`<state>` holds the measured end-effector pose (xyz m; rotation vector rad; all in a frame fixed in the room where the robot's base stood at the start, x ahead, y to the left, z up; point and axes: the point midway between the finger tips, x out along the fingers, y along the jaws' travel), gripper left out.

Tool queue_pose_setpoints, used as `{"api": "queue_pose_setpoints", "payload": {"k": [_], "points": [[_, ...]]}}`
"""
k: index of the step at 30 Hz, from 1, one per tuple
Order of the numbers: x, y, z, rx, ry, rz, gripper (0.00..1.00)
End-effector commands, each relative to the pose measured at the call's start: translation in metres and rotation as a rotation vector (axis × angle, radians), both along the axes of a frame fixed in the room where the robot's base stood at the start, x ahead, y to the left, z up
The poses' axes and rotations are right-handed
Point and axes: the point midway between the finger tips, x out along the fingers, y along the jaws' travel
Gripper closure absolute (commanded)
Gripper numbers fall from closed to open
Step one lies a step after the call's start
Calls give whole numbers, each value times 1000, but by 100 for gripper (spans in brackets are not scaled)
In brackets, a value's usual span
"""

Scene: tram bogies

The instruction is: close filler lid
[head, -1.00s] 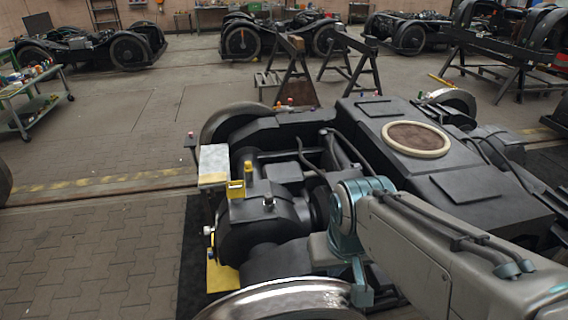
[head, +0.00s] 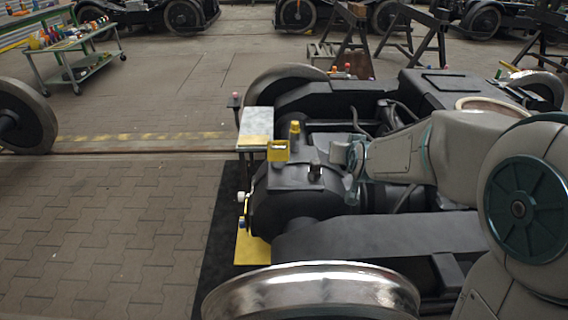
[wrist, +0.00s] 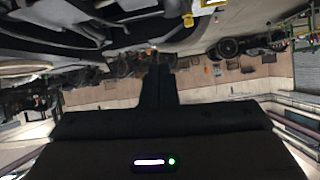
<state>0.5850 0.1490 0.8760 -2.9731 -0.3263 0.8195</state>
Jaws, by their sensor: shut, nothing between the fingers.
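A yellow part (wrist: 188,20) shows above right of the fingertips.
Trestles (head: 350,40) and a green cart (head: 75,50) are behind. The paved floor at left is clear.

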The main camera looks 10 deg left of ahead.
Motion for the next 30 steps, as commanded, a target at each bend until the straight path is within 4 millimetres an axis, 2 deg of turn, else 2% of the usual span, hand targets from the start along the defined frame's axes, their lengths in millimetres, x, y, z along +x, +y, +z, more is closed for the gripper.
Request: {"api": "queue_pose_setpoints", "payload": {"k": [1,3,7,11,15,21,26,30], "points": [[17,18,-35,7,-54,9,100],[37,41,-56,21,-147,13,100],[66,85,-97,44,-321,21,100],[81,127,-139,63,-496,23,100],[82,163,-178,81,-661,23,100],[75,191,-207,96,-807,20,100],[75,197,-209,100,-846,16,100],[89,200,-203,101,-849,15,100]]}}
